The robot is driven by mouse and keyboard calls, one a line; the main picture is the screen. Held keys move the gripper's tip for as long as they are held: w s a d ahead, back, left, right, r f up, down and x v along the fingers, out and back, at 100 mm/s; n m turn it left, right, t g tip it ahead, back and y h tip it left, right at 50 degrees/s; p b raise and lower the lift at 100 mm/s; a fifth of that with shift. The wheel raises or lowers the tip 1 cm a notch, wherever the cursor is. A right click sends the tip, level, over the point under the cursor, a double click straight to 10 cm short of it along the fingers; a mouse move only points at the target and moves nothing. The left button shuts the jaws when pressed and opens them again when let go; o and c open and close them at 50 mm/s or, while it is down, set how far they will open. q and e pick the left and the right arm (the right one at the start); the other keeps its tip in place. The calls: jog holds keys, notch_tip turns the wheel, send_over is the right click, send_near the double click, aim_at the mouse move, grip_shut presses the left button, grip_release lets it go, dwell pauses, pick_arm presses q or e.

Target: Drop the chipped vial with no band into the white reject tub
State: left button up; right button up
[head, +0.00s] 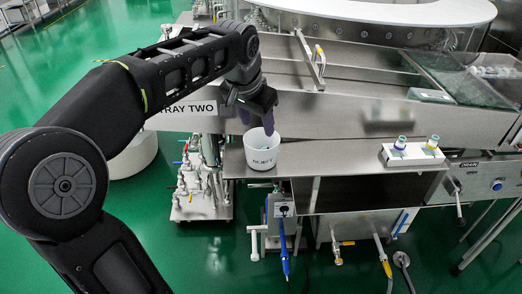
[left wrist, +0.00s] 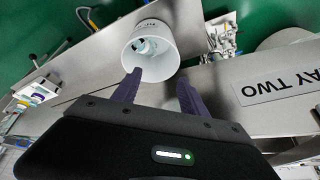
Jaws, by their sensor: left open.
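The white tub (head: 262,158) marked REJECT stands on the steel ledge. A small clear, pale-teal thing lies inside it and looks like the vial (left wrist: 146,47); any chip or band on it is too small to tell. My left gripper (head: 256,121) is above the tub's rim, toward its back left, with its purple fingers apart and nothing between them. In the left wrist view the tub (left wrist: 165,39) lies just beyond the open fingertips (left wrist: 159,77). My right gripper is in neither view.
A white rack (head: 412,158) to the right on the ledge holds two capped vials, one with a purple band (head: 400,143) and one with a yellow band (head: 432,143). A TRAY TWO sign (head: 182,108) is behind my left arm. The ledge between tub and rack is clear.

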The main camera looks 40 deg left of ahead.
pick_arm(q)
jog(key=v, duration=0.7)
jog(key=shift+r, duration=0.15)
jog(key=shift+s+d, duration=0.1)
jog(key=shift+d, duration=0.05)
dwell(0.5)
